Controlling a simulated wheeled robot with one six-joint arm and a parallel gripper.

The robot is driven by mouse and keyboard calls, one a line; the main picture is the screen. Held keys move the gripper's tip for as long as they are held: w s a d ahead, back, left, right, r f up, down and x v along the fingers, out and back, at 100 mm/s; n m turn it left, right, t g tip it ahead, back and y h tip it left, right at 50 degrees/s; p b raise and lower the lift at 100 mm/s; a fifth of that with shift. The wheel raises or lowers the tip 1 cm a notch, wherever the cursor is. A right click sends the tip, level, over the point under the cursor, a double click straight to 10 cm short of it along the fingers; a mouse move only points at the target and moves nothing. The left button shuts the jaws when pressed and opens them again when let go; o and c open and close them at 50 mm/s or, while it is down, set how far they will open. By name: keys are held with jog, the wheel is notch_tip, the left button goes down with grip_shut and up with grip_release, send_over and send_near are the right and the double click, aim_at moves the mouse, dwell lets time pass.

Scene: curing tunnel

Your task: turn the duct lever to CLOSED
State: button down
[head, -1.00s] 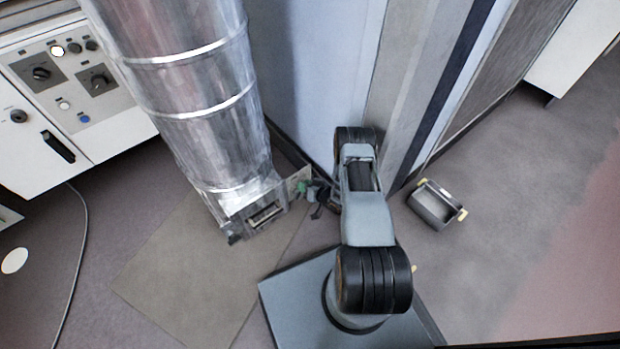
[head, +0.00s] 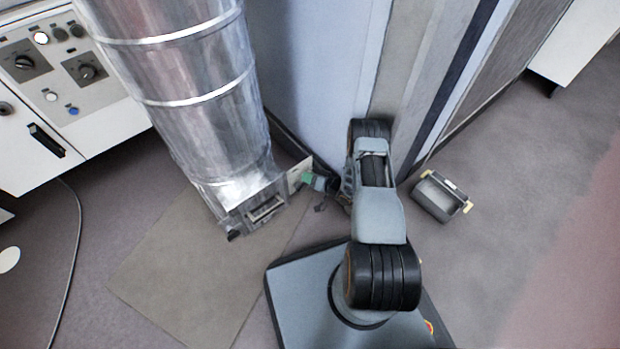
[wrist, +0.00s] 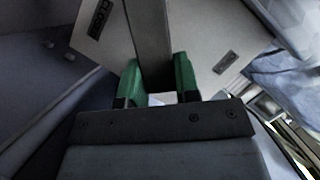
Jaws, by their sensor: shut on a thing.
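The duct lever (wrist: 150,40) is a dark grey bar running up the middle of the wrist view. My gripper (wrist: 158,82) has green finger pads on both sides of the bar and is shut on it. Behind the lever is a pale plate (wrist: 192,45). A second small label (wrist: 225,62) on the right is unreadable. In the head view my gripper (head: 308,178) is at the plate on the duct's lower right side; the lever cannot be made out there.
The shiny round duct (head: 205,110) slopes down to a boxy end over a floor mat (head: 180,275). A blue-grey wall panel (head: 318,80) stands close behind my arm. A grey bin (head: 435,198) lies to the right. A control cabinet (head: 95,110) stands at left, with a cable on the floor.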

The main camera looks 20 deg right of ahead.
jog(key=shift+a, duration=0.1)
jog(key=c, duration=1.1)
grip_release()
jog(key=shift+o, duration=1.3)
